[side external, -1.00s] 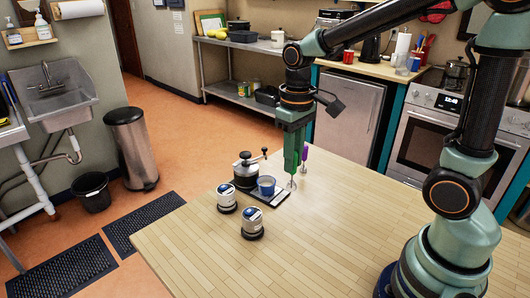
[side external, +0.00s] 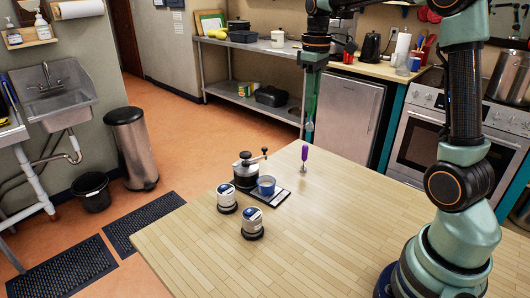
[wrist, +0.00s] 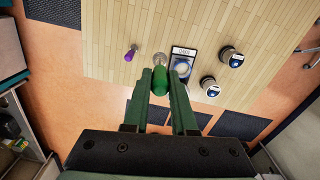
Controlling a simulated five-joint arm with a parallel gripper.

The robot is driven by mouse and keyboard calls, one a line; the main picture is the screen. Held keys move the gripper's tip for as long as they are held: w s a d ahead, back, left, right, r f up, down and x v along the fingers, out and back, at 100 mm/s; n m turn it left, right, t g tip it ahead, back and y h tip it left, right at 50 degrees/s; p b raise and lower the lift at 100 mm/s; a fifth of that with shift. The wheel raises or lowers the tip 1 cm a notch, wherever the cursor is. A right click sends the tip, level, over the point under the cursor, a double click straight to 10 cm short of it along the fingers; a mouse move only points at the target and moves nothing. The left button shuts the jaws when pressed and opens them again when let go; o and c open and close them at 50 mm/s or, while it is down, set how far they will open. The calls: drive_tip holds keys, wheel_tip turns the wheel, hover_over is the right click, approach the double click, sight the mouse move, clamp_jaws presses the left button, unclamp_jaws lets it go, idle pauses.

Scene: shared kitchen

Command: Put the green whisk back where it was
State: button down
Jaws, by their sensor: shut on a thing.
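My gripper (side external: 311,104) is shut on the green whisk (wrist: 160,82) and holds it raised, clear of the table top. In the wrist view the green handle is between my fingers (wrist: 160,88), with the metal whisk head (wrist: 159,58) pointing away from them. In the side view the whisk's metal end (side external: 310,126) shows below my fingers, and its handle is hard to tell from them. A purple-handled whisk (side external: 304,154) stands upright on the table; it also shows in the wrist view (wrist: 131,52).
On the wooden table (side external: 340,220) stand a black hand grinder (side external: 245,172), a blue cup (side external: 267,182) on a dark scale (side external: 281,199) and two lidded jars (side external: 227,203) (side external: 252,229). The table's right part is clear. A steel shelf (side external: 250,90) stands behind.

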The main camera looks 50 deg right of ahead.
wheel_tip(320, 180, down, 20)
drive_tip(key=shift+r, duration=0.15)
idle(0.3)
drive_tip(key=c, duration=0.7)
unclamp_jaws()
